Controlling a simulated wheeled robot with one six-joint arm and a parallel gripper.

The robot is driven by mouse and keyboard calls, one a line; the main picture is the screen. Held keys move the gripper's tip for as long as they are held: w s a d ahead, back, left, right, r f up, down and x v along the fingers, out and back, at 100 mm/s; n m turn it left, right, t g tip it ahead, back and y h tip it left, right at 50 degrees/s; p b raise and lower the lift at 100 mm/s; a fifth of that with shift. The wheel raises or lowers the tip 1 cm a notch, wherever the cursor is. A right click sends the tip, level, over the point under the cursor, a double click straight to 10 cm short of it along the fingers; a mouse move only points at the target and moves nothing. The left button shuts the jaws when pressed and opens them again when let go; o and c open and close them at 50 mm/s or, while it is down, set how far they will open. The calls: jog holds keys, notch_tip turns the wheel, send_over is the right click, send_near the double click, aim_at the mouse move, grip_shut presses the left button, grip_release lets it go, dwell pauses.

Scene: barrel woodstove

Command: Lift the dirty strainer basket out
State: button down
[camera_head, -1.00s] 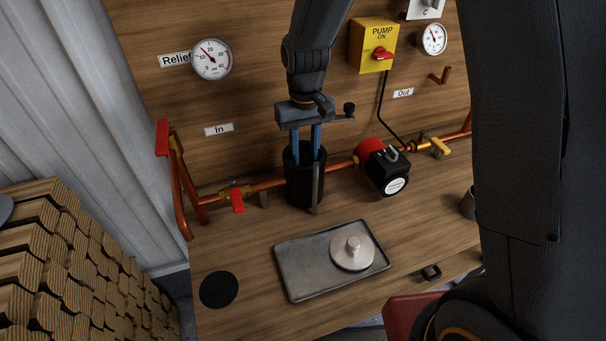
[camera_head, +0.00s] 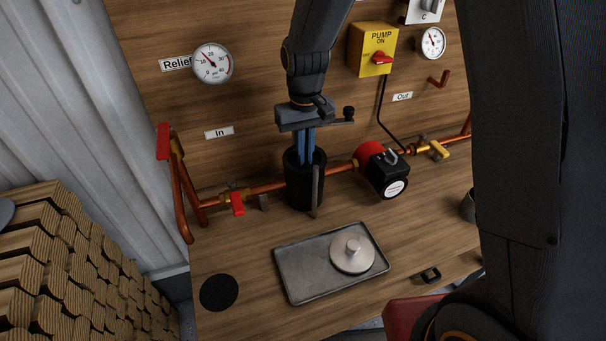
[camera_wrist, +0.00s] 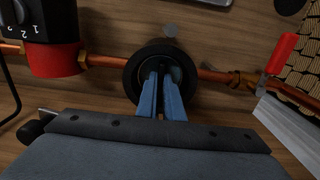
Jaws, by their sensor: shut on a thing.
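My gripper (camera_head: 305,160) points down into the open top of the black strainer housing (camera_head: 304,188). Its two blue fingers are close together, and their tips are inside the housing mouth. In the wrist view the gripper (camera_wrist: 162,76) reaches into the dark round opening of the housing (camera_wrist: 133,82). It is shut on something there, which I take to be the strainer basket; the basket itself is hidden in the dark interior. The round metal lid (camera_head: 352,254), with a knob on top, lies on the grey tray (camera_head: 300,276) in front of the housing.
Copper pipe runs both sides of the housing, with a red-handled valve (camera_head: 237,203) at left and a red and black pump (camera_head: 382,170) at right. A yellow-handled valve (camera_head: 438,150) is farther right. A black disc (camera_head: 219,292) lies left of the tray.

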jog(key=shift+r+p, duration=0.75)
jog(key=shift+r, duration=0.25)
dwell(0.7)
notch_tip(320, 180, up, 9)
jog(key=p, duration=0.6)
jog(key=shift+f, duration=0.15)
dwell(1.3)
jog(key=shift+r+p, duration=1.3)
jog(key=shift+r, duration=0.15)
